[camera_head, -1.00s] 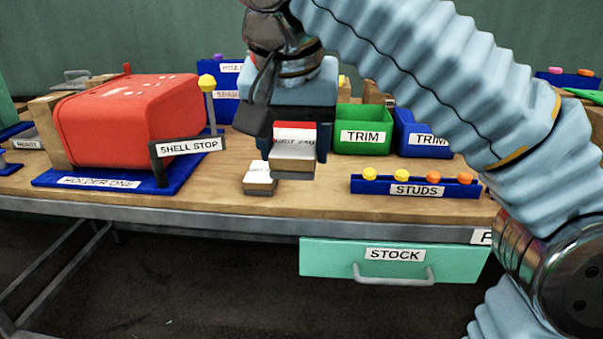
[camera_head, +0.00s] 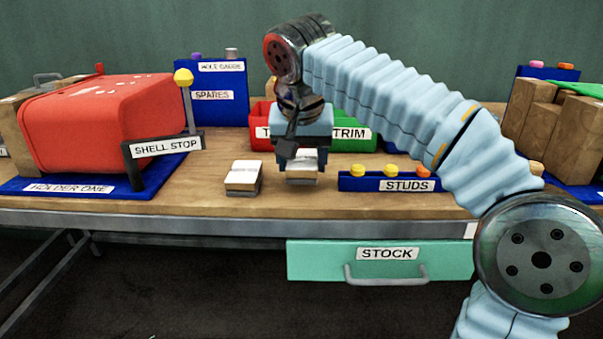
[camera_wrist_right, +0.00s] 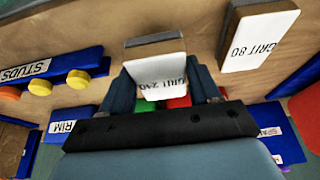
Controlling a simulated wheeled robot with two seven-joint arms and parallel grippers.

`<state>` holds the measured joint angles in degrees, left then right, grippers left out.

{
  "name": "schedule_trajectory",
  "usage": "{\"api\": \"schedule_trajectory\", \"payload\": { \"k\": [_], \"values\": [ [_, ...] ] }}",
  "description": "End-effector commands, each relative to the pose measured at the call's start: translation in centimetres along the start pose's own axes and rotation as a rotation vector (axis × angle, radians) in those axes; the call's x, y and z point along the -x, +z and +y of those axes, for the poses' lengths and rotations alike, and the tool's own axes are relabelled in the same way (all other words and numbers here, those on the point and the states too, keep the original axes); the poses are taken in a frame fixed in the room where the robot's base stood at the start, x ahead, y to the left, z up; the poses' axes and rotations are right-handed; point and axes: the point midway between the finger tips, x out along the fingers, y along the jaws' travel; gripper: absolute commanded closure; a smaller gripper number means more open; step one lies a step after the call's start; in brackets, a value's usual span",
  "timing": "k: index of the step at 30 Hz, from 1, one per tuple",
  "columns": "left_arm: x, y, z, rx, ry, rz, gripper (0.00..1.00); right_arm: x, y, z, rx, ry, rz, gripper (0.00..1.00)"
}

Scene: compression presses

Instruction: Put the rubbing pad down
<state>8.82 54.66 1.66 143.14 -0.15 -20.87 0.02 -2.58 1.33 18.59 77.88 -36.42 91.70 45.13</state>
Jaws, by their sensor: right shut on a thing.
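My right gripper (camera_head: 303,158) points down over the bench and is shut on a white-topped rubbing pad (camera_head: 302,169). In the right wrist view, this pad (camera_wrist_right: 156,68) reads GRIT 240 and sits between the two fingers (camera_wrist_right: 163,84). It is at or just above the wood; I cannot tell whether it touches. A second pad (camera_head: 243,176), with a grey-brown base, lies flat on the bench to its left, apart from it. In the wrist view this second pad (camera_wrist_right: 258,42) reads GRIT 80. My left gripper is not in view.
The blue STUDS rack (camera_head: 350,184) is close on the right. A green TRIM bin (camera_head: 368,140) and a red bin (camera_head: 262,138) stand behind. The SHELL STOP (camera_head: 165,147) and red shell (camera_head: 85,120) are left. The bench's front edge (camera_head: 220,214) is near.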

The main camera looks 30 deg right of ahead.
Motion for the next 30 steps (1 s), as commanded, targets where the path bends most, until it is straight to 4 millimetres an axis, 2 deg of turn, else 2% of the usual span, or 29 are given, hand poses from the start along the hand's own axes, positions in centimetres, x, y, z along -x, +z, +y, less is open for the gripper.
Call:
{"api": "schedule_trajectory", "payload": {
  "k": [1, 4, 15, 16, 20, 21, 30],
  "values": [
    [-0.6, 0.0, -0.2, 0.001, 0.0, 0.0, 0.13, -1.1, 0.6, 0.0, 0.001, 0.001, 0.0, 0.72],
    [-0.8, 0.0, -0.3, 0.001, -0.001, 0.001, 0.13, -2.0, 1.0, 0.0, 0.0, 0.0, 0.001, 0.72],
    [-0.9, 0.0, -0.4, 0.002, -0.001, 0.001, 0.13, -2.4, 1.2, 0.0, 0.0, -0.001, 0.001, 0.72],
    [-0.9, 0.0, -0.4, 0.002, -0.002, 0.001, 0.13, -2.3, 1.1, -0.1, 0.0, -0.002, 0.001, 0.35],
    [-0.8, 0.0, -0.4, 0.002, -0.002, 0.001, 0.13, -2.2, 1.1, -0.1, 0.0, -0.002, 0.001, 0.15],
    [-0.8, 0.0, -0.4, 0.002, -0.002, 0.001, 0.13, -2.2, 1.1, -0.1, -0.001, -0.002, 0.001, 0.13],
    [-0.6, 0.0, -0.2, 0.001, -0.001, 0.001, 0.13, -1.8, 0.9, -0.1, -0.001, -0.002, 0.001, 0.13]
  ]
}}
